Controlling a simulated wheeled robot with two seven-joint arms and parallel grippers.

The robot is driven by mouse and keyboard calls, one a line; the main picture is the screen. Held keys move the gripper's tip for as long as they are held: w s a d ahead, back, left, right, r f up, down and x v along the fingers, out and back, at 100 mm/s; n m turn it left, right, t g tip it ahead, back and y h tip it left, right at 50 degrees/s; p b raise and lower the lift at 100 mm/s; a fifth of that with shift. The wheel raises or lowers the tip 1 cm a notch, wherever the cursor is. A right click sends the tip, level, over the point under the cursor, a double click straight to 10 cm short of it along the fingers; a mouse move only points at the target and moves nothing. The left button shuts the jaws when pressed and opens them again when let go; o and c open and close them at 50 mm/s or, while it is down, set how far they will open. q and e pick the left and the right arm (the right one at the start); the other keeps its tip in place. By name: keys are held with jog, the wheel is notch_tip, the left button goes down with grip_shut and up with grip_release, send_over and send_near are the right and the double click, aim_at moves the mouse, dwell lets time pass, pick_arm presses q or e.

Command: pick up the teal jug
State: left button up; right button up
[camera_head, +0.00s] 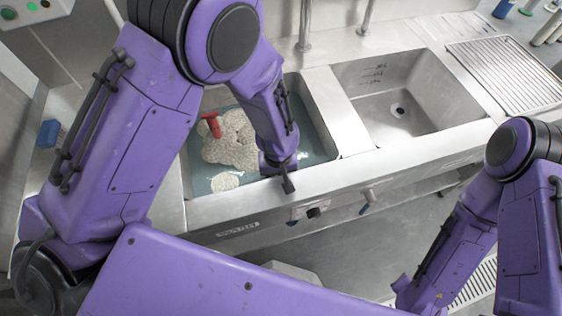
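I cannot make out a teal jug in the head view. My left gripper (286,178) points down at the front edge of the left sink basin, near its right corner. Only a small dark end of it shows below the purple wrist, so I cannot tell whether it is open or shut, and I see nothing held in it. My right arm reaches down at the lower right, and its gripper is not visible.
The left basin (318,135) holds bluish water, pale grainy lumps (232,145) and a red object (214,127). The right basin (402,105) is empty. A ribbed drainboard (510,70) lies beyond it. A blue object (48,133) sits at the left.

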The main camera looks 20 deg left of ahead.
pick_arm(q)
grip_shut()
